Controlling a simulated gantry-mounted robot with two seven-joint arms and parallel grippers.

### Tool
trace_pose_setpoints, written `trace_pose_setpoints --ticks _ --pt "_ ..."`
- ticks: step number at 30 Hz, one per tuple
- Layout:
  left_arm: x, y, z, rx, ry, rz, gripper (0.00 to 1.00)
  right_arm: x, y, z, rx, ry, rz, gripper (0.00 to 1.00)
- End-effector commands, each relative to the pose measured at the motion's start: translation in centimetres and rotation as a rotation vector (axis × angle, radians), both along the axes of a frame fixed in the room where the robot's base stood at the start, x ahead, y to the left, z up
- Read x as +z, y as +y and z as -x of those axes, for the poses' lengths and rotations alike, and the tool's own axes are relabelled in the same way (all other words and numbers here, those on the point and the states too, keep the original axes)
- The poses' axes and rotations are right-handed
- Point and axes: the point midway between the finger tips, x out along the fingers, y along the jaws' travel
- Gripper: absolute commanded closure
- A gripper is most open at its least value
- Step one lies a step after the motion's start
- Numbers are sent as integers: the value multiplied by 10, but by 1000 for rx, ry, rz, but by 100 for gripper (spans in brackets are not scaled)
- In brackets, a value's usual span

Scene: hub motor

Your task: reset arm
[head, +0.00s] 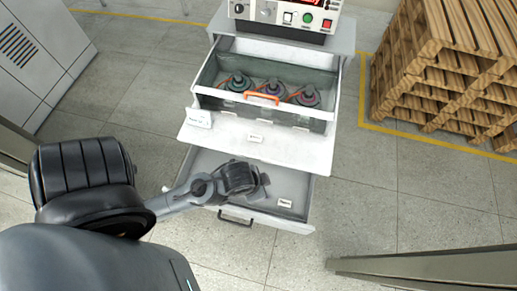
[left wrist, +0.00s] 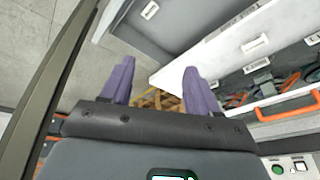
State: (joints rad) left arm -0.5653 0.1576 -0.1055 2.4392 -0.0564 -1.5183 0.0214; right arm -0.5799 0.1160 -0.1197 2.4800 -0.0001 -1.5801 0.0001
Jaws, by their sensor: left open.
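My left arm reaches in from the left in the head view, and its gripper (head: 262,186) is above the open lower drawer (head: 287,185). In the left wrist view the two purple fingers of the left gripper (left wrist: 156,82) stand apart with nothing between them. Three hub motors (head: 272,91) with orange cables sit in a grey bin (head: 318,122) with an orange handle, on the upper level of the cabinet. The bin also shows at the right of the left wrist view (left wrist: 268,100). My right gripper is in neither view.
A control box (head: 290,17) with buttons stands on top of the cabinet. Stacked wooden pallets (head: 440,65) stand at the right inside a yellow floor line. A grey locker (head: 38,50) is at the upper left.

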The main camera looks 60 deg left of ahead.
Motion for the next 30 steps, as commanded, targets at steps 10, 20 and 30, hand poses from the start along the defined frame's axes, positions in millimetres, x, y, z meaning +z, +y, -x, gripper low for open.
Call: trace_pose_setpoints --ticks 10,20,30 --pt "11 -9 13 44 38 46 40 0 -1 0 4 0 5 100" --pt "29 -8 13 44 38 45 40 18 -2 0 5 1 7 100" --pt "117 -8 13 44 38 45 40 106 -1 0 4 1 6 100"
